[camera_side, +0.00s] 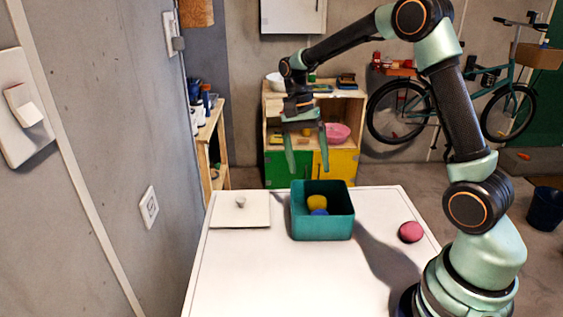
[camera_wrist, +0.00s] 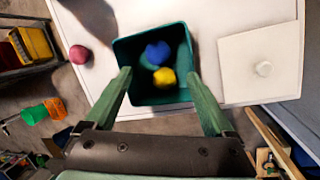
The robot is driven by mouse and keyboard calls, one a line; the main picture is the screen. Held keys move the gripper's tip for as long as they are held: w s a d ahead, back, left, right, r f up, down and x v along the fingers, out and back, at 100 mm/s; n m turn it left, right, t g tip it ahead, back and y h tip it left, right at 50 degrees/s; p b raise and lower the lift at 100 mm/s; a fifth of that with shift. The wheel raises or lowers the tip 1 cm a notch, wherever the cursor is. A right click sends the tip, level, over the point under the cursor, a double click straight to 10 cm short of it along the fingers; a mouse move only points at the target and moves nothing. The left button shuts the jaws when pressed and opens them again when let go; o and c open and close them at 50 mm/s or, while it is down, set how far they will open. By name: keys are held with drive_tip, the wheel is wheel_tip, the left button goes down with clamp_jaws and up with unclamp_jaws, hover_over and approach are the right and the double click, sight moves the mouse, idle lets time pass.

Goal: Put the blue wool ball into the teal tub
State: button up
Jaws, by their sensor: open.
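The blue wool ball (camera_wrist: 158,53) lies inside the teal tub (camera_side: 323,227), beside a yellow ball (camera_wrist: 164,77). In the side view the blue ball (camera_side: 319,212) shows only in part, low in the tub, with the yellow ball (camera_side: 317,202) next to it. In the wrist view the tub (camera_wrist: 127,52) is seen from above. My gripper (camera_side: 307,168) is open and empty, raised above the tub's far side. In the wrist view its green fingers (camera_wrist: 160,88) are spread wide on both sides of the tub, with nothing between them at their height.
A pink-red ball (camera_side: 411,232) lies on the white table (camera_side: 280,285) to the right of the tub. A white square board with a small knob (camera_side: 240,214) lies to the left. The table front is clear. A wooden shelf (camera_side: 268,107) stands behind.

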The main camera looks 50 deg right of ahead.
drive_tip(key=s+a+r+n+t, duration=0.7)
drive_tip(key=s+r+n+t, duration=0.2)
drive_tip(key=n, duration=0.4)
drive_tip(key=shift+s+a+h, duration=0.3)
drive_tip(key=shift+s+a, duration=0.1)
drive_tip(key=shift+s, duration=0.2)
